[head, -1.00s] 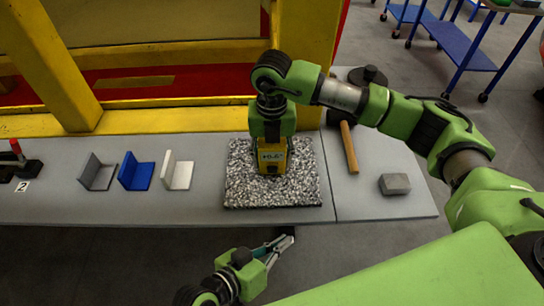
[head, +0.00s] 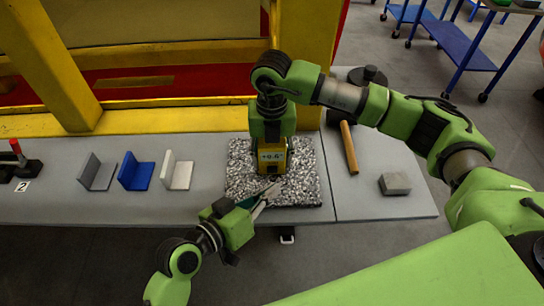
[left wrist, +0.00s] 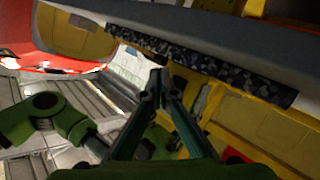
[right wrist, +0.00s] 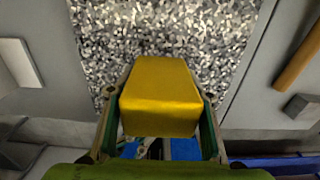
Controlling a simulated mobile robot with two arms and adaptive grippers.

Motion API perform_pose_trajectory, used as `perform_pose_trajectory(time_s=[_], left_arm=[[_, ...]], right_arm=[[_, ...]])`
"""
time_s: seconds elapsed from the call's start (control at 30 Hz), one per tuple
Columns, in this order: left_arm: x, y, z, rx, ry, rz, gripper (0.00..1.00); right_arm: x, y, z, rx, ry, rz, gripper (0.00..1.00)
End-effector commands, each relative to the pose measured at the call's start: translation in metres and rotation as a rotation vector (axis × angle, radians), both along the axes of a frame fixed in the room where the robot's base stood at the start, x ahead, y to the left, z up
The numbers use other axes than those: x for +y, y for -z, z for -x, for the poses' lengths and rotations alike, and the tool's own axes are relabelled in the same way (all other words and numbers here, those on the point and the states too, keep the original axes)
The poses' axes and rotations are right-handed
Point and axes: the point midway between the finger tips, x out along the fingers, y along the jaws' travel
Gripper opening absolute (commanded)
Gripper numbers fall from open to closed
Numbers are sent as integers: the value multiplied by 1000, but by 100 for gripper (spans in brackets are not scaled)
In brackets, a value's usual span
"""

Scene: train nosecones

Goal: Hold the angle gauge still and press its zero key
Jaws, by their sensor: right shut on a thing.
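The yellow angle gauge (head: 271,166) stands on the speckled granite plate (head: 302,187), its small display facing me with a reading that looks like +0.6°. My right gripper (head: 272,143) comes down from above and is shut on the gauge. In the right wrist view the yellow gauge (right wrist: 160,97) sits between the two fingers. My left gripper (head: 273,191) has its fingertips just in front of the gauge, over the plate's front part in the head view. In the left wrist view its fingertips (left wrist: 160,77) meet, with nothing between them. The zero key is too small to make out.
Grey (head: 97,174), blue (head: 136,174) and white (head: 178,172) angle pieces stand on the grey bench (head: 200,207) left of the plate. A hammer (head: 349,148) and a grey block (head: 395,183) lie to the right. A yellow frame (head: 170,121) runs behind.

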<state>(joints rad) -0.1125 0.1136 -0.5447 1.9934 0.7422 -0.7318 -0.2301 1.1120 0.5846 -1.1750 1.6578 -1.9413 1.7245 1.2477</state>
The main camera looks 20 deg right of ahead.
Motion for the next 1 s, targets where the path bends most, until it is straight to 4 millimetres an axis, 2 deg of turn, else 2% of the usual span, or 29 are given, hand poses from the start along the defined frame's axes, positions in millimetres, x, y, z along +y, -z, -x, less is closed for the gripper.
perform_pose_trajectory(time_s=[0.1, 0.3, 1.0], left_arm=[[-4, 0, -14, -2, 1, -1, 0], [-7, 0, -25, 0, 0, 0, 0], [-8, 0, -27, 0, 0, 0, 0]], right_arm=[[0, 0, 0, 0, 0, 0, 31], [0, 0, 0, -1, 0, 0, 31], [0, 0, 0, -1, 1, 0, 31]])
